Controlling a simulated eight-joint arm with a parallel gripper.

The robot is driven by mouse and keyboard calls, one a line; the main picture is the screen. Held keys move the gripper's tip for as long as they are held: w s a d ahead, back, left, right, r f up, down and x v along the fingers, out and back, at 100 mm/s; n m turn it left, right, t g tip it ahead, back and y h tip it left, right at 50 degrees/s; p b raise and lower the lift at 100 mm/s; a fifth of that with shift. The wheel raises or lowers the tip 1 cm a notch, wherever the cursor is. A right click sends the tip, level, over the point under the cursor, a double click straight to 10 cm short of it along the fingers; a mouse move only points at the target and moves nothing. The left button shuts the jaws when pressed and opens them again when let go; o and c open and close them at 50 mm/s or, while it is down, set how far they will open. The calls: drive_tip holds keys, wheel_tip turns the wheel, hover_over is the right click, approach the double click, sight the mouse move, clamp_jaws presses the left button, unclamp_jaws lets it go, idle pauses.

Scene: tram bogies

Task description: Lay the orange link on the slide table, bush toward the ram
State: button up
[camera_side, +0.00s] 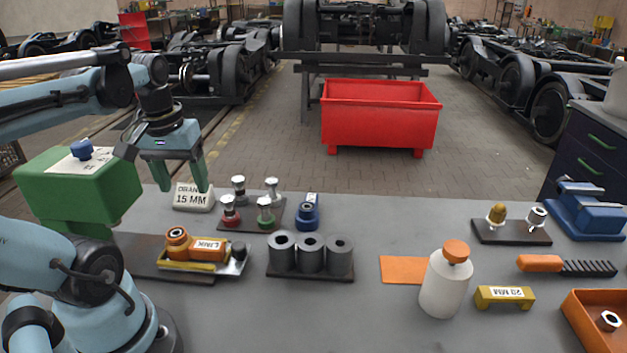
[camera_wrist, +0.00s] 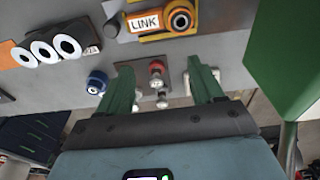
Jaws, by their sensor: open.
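The orange link (camera_side: 207,249), marked LINK, lies flat on a low yellow-edged, silver-grey carriage, apparently the slide table (camera_side: 236,266). Its round bush (camera_side: 178,236) is at the left end, on the side of the green housing (camera_side: 75,192); I cannot make out the ram itself. The link also shows at the top of the wrist view (camera_wrist: 146,21), bush at right. My gripper (camera_side: 177,186) is open and empty, its green fingers pointing down. It is above and behind the link, apart from it. The wrist view shows nothing gripped between the fingers (camera_wrist: 159,68).
Behind the link stand a 15 MM block (camera_side: 193,198) and a rack of small plungers (camera_side: 264,215). Grey rings (camera_side: 310,255) stand to its right. A white bottle (camera_side: 446,284) and a yellow 20 MM block (camera_side: 504,296) are farther right. The front middle of the bench is clear.

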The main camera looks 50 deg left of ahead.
drive_tip(key=w+d+f+m+t, duration=0.1)
drive_tip(key=w+d+m+t, duration=0.1)
drive_tip(key=w+d+m, duration=0.1)
drive_tip(key=w+d+f+m+t, duration=0.1)
drive_tip(key=w+d+m, duration=0.2)
drive_tip(key=d, duration=0.3)
drive_tip(key=w+d+f+m+t, duration=0.1)
drive_tip(key=w+d+m+t, duration=0.1)
drive_tip(key=w+d, duration=0.2)
drive_tip(key=shift+d+m+t+h, duration=0.15)
drive_tip(key=shift+m+t+h, duration=0.15)
drive_tip(key=shift+m, duration=0.1)
drive_tip(key=shift+w+d+r, duration=0.1)
drive_tip(key=shift+w+d, duration=0.1)
drive_tip(key=shift+d, duration=0.3)
drive_tip(key=shift+c, duration=0.3)
